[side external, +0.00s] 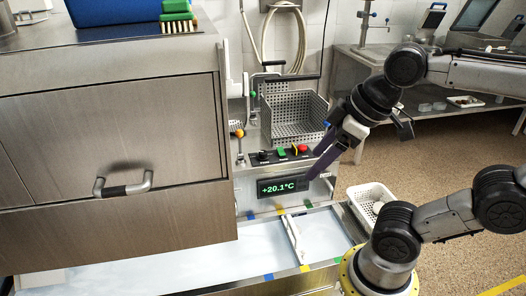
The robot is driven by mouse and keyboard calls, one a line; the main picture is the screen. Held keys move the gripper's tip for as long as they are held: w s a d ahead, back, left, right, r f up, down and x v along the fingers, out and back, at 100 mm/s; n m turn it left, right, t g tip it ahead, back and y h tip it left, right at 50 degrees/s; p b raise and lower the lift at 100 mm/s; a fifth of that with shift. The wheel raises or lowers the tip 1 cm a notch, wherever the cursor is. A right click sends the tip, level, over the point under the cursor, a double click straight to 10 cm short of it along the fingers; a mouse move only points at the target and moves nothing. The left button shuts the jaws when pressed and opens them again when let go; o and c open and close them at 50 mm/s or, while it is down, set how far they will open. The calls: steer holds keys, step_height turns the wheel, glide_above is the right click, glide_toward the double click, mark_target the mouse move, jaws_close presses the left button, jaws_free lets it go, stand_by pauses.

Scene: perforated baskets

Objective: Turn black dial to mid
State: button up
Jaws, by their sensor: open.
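The black dial (263,156) sits at the left end of a dark control strip (273,160) on the steel unit, above a green temperature display (283,187) reading +20.1°C. The dial is small here, and I cannot tell which way it points. Right of it on the strip are a green button (282,153) and a red knob (303,149). My gripper (318,172) is open and empty. Its fingers point down and left, close to the right end of the strip and the display, to the right of the dial and apart from it.
A perforated metal basket (295,118) stands behind the strip. A large steel cabinet with a handle (124,188) fills the left. Below is a shallow pale basin (200,262) with a white bar across it. A white perforated basket (366,194) stands at right.

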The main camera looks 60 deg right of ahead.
steer(key=w+d+r+n, duration=0.3)
steer(key=w+d+r, duration=0.1)
steer(key=w+r, duration=0.75)
steer(key=w+d+g+h, duration=0.15)
steer(key=w+d, duration=0.35)
steer(key=w, duration=0.5)
steer(key=m+g+y, duration=0.1)
steer(key=g+y, duration=0.1)
steer(key=g, duration=0.2)
glide_above(263, 152)
step_height(263, 152, down, 27)
steer(key=shift+h, duration=0.25)
step_height(263, 152, down, 13)
